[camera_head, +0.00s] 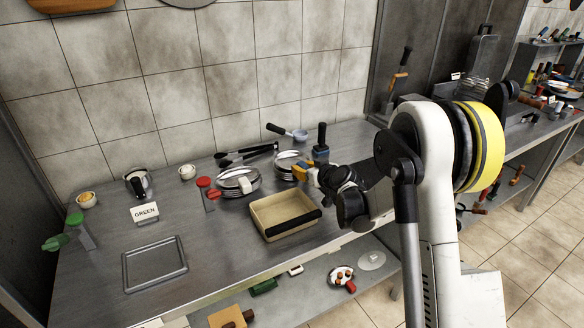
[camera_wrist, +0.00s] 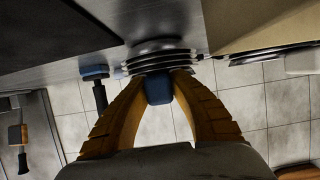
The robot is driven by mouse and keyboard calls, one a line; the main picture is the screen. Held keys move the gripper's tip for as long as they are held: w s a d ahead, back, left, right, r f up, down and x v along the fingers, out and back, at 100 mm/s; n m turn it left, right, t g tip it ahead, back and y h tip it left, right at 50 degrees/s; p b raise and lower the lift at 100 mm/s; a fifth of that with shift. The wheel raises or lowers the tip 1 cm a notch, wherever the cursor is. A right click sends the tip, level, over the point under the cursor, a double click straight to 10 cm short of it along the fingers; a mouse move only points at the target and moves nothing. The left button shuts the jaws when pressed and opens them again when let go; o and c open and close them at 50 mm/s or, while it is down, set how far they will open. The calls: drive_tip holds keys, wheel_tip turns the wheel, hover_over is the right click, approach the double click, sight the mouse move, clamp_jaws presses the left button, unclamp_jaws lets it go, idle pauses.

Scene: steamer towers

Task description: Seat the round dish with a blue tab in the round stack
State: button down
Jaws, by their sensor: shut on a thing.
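My gripper (camera_head: 303,172) has yellow fingers and is at the right-hand round stack (camera_head: 287,160) on the steel counter. In the wrist view the fingers (camera_wrist: 158,88) are shut on the blue tab (camera_wrist: 158,90) of a round dish. The dish is seen edge-on with other round rims (camera_wrist: 160,57), close together beyond the tab. Which rim belongs to the held dish, and whether it touches the stack, I cannot tell. In the head view my fingers hide the tab. Another round stack (camera_head: 238,181) with a red tab stands to the left.
A beige rectangular pan (camera_head: 262,222) with a dark front handle lies just in front. A blue-and-black upright object (camera_head: 321,150) stands close right of the stack. Dark tongs (camera_head: 245,154) and a small pan (camera_head: 299,135) lie behind. A rectangular tray frame (camera_head: 154,264) lies at left.

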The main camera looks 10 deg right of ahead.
drive_tip(key=shift+f, duration=0.2)
drive_tip(key=c, duration=1.2)
unclamp_jaws()
drive_tip(key=shift+s, duration=0.15)
drive_tip(key=v, duration=1.1)
drive_tip(key=shift+s+r, duration=0.2)
drive_tip(key=shift+s, duration=0.15)
drive_tip(key=shift+d, duration=0.1)
